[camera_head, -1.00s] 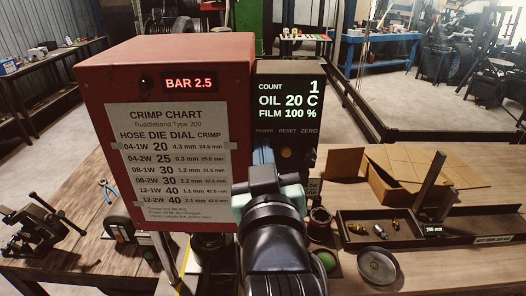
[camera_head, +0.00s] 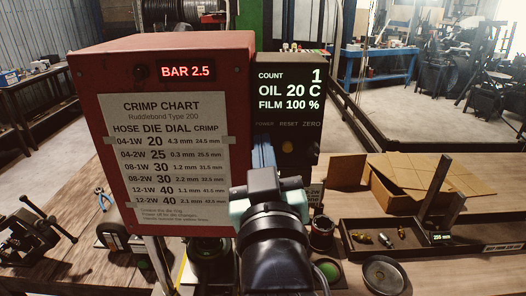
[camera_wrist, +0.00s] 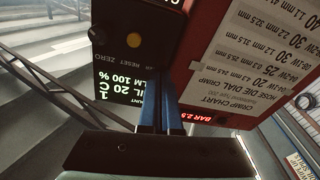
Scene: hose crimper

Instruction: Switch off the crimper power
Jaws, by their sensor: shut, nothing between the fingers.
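The crimper is a red box (camera_head: 160,80) with a dark control panel (camera_head: 288,72) on its right side; the panel also shows in the wrist view (camera_wrist: 160,25). Its display is lit: COUNT 1, OIL 20 C, FILM 100 %. A red BAR 2.5 readout (camera_head: 188,71) is lit too. POWER, RESET and ZERO labels run below the display, with a yellow button (camera_head: 287,147) under RESET. My gripper (camera_head: 263,145) is shut and empty, its blue fingers in front of the panel below POWER. It also shows in the wrist view (camera_wrist: 160,78). The fingers hide the power control; contact cannot be told.
A crimp chart (camera_head: 170,150) covers the red box's front. On the wooden bench, a cardboard box (camera_head: 400,190), a tray of fittings (camera_head: 350,240) and a round metal dish (camera_head: 383,275) stand to the right. A vise (camera_head: 25,235) and pliers (camera_head: 102,198) lie left.

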